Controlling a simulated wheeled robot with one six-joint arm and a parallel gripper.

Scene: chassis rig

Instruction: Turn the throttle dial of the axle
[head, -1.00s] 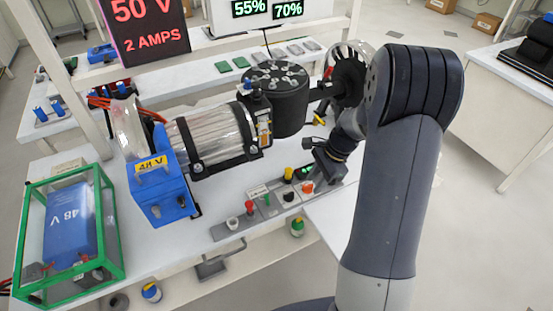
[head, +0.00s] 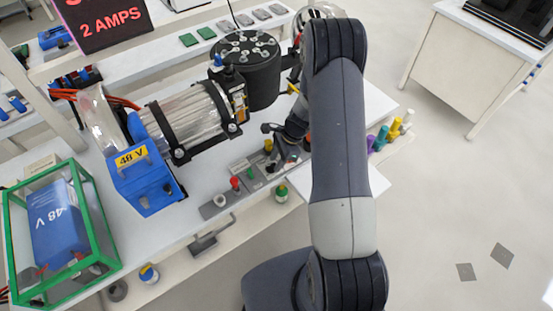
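The axle rig stands on the white bench, with a clear motor cylinder (head: 190,122), a black round housing (head: 248,75) and a blue 48 V box (head: 145,180). A grey control strip (head: 220,205) runs along the bench front. It carries a red knob (head: 235,183), a yellow button (head: 268,146) and other small controls. I cannot tell which control is the throttle dial; part of the strip is hidden by my arm. My gripper (head: 280,142) is small and dark over the strip's right end, partly behind my arm. Its opening and any contact are unclear.
A green-framed case (head: 100,240) holding a blue 48 V battery stands at the bench's left end. Several coloured pegs (head: 380,139) stand at the right. A shelf with boards lies behind. The floor at the right is mostly clear.

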